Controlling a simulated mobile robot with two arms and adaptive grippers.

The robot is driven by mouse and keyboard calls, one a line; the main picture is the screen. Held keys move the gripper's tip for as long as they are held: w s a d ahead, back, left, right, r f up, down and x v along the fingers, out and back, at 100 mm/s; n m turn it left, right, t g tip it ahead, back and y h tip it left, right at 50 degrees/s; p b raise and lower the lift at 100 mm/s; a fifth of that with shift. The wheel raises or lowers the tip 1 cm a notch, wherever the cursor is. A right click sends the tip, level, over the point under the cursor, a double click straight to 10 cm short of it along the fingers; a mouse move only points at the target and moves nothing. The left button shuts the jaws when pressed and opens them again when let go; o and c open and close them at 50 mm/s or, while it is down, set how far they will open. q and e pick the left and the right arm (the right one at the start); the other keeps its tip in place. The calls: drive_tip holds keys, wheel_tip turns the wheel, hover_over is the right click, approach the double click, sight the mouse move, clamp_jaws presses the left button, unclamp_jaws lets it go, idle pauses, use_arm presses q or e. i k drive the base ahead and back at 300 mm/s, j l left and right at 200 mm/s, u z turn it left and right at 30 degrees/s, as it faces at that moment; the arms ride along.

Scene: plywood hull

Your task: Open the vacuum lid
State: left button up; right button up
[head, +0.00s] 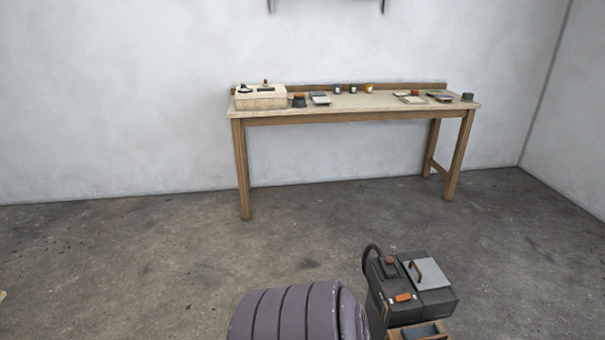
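A dark boxy machine that looks like the vacuum (412,291) stands at the bottom right of the head view. Neither of my grippers is in view.
A purple ribbed rounded object (290,314) sits left of the machine, cut off below. A wooden workbench (350,104) stands against the back wall with a pale box (260,98) and several small items on it. The concrete floor (150,250) between is clear.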

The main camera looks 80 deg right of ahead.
sight(425, 275)
drive_tip(key=z, duration=3.7)
drive_tip(key=j+z, duration=0.25)
drive_tip(key=z, duration=0.15)
drive_tip(key=i, duration=0.05)
